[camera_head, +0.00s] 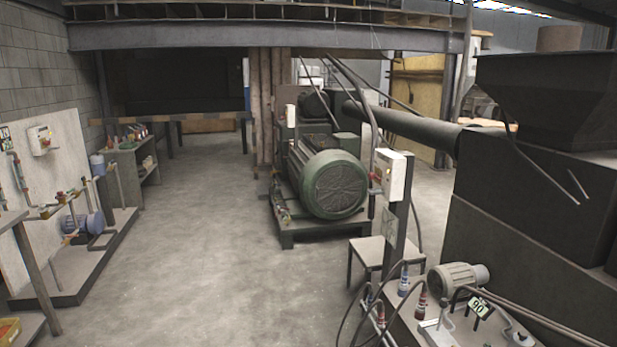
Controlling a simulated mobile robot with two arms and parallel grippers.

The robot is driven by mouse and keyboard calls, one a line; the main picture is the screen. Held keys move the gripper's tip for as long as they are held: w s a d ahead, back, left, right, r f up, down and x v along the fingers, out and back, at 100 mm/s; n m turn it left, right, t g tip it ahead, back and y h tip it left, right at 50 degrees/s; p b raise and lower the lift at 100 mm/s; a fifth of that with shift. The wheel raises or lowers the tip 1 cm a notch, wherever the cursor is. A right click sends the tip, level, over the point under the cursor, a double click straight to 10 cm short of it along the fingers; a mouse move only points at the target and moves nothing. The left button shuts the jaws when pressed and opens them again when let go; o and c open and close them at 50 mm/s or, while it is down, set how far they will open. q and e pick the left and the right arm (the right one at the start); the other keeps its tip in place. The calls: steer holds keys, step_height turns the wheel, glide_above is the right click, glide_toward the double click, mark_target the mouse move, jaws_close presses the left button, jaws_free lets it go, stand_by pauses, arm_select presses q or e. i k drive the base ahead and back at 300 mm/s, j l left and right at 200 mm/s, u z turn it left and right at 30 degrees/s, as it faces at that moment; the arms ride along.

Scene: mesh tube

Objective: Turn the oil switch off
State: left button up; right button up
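Neither of my grippers is in view. No label reading "oil" is legible, so I cannot tell which control is the oil switch. A white control box (394,176) with small coloured details stands on a dark post at the right of centre. Another white box (39,140) is mounted on the pale panel at the left. A smaller pale box (290,115) is on the large green machine in the middle. The switch positions are too small to read.
The large green motor (334,185) sits on a dark base at centre. A small table (386,252) and a pump bench with a grey motor (457,277) and hoses are at the lower right. Pipework with a blue pump (82,224) lines the left. The concrete floor (200,230) between is clear.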

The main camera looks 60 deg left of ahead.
mark_target(371, 176)
steer(key=u, duration=1.55)
steer(key=z, duration=0.25)
steer(key=i+j+z, duration=0.2)
steer(key=i+z, duration=0.2)
steer(key=i+j+z, duration=0.4)
steer(key=k+l, duration=0.1)
